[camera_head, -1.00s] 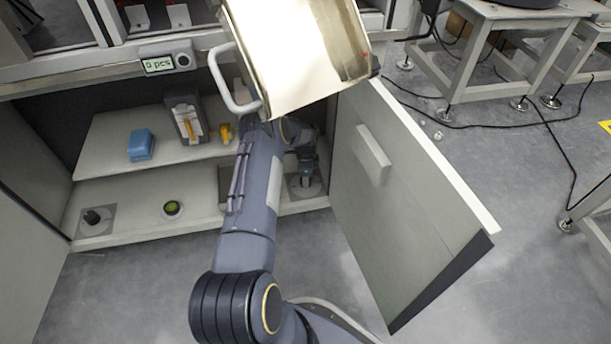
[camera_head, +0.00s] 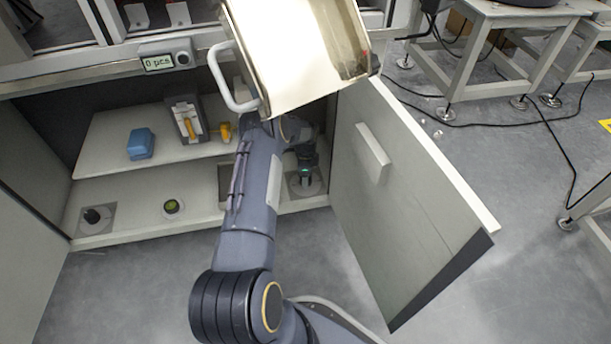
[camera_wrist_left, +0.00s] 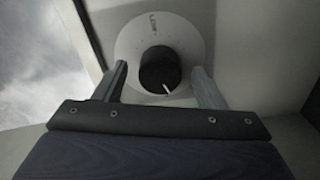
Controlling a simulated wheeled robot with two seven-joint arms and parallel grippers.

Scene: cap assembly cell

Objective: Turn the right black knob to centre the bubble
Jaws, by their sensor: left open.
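The right black knob (camera_wrist_left: 160,68) stands on a pale round dial with a white pointer line in the left wrist view. My left gripper (camera_wrist_left: 161,72) is open, with one finger on each side of the knob and a visible gap to each. In the head view this gripper (camera_head: 305,179) is at the right end of the cabinet's lower shelf, and it mostly hides the knob. The round bubble level (camera_head: 172,206), with a green centre, sits mid-shelf; its bubble is too small to judge. The left black knob (camera_head: 92,216) stands at the shelf's left end. My right gripper is not visible.
The open cabinet door (camera_head: 400,200) stands close to the right of my arm. A pale tray-like box with a handle (camera_head: 300,55) hangs above it. A blue box (camera_head: 141,143) and yellow items (camera_head: 225,131) are on the upper shelf.

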